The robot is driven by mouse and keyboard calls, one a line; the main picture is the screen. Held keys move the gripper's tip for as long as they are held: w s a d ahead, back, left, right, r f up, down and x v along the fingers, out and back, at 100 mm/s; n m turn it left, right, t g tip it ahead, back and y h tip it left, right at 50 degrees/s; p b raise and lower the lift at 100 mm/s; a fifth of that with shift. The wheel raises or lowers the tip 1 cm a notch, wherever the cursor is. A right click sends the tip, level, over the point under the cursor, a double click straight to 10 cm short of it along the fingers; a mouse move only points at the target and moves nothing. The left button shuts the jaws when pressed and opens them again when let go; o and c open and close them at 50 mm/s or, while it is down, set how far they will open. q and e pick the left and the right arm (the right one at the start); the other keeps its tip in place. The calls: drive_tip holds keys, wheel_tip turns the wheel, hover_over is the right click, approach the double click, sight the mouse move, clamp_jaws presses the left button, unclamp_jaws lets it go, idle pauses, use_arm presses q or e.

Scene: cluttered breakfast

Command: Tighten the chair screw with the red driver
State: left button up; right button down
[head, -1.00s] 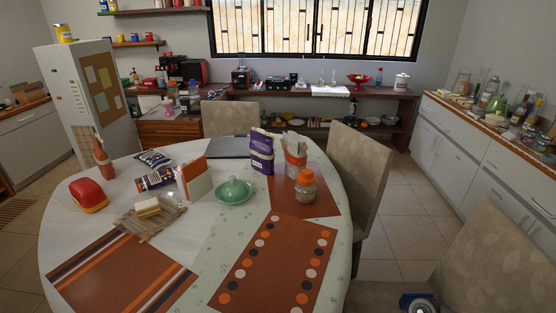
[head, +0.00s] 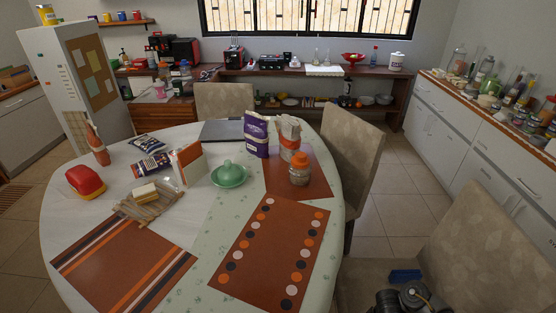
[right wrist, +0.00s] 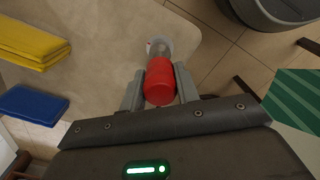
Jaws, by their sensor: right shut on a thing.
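In the right wrist view, my right gripper (right wrist: 159,84) is shut on the red driver (right wrist: 160,80), with one finger on each side of its red handle. The driver's narrower shaft points away from the gripper towards a pale round piece (right wrist: 159,47) at the edge of the beige chair seat (right wrist: 95,50). I cannot tell whether the tip touches a screw; no screw is clear. In the head view, part of my right arm shows at the bottom right over the near chair (head: 490,255), and the driver cannot be made out. My left gripper is not in view.
A blue block (right wrist: 35,104) and a yellow folded item (right wrist: 32,42) lie at the left in the wrist view. A dark round container (right wrist: 275,8) stands at upper right. The cluttered table (head: 220,205) is left of the chair, with tiled floor (head: 385,215) between chairs and counter.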

drive_tip(key=shift+r+m, duration=0.1)
drive_tip(key=shift+m, duration=0.2)
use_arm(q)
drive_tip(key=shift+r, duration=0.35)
use_arm(e)
drive_tip(key=c, duration=0.9)
unclamp_jaws()
drive_tip(key=shift+c, duration=0.2)
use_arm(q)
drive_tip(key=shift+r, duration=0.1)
use_arm(e)
drive_tip(key=shift+c, duration=0.5)
wheel_tip(320, 180, up, 6)
drive_tip(key=p, duration=0.7)
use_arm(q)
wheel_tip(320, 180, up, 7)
